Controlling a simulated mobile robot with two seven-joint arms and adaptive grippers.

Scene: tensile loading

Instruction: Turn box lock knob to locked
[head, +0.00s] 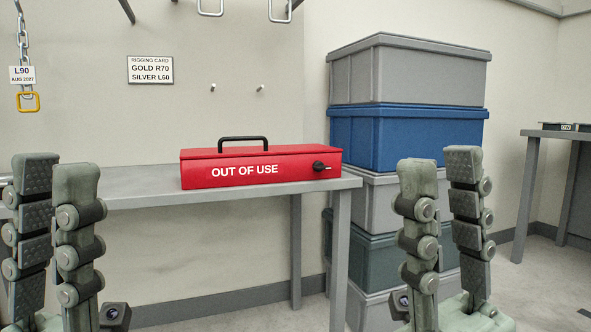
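A red box (225,172) marked "OUT OF USE" sits with its lid down on a grey table, a black handle (243,139) on top. Its black lock knob (319,167) is on the front face near the right end, with a small pale mark beside it. My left gripper (55,165) is at the lower left, fingers apart and empty, left of the box. My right gripper (440,168) is at the lower right, fingers apart and empty, right of the box and knob. Neither gripper touches the box.
The grey table (150,188) has bare room left of the box. Stacked bins, including a blue bin (408,140), stand behind on the right. A rigging card (150,69) and a chain with tag L90 (22,75) hang at the wall. Another table (545,134) is far right.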

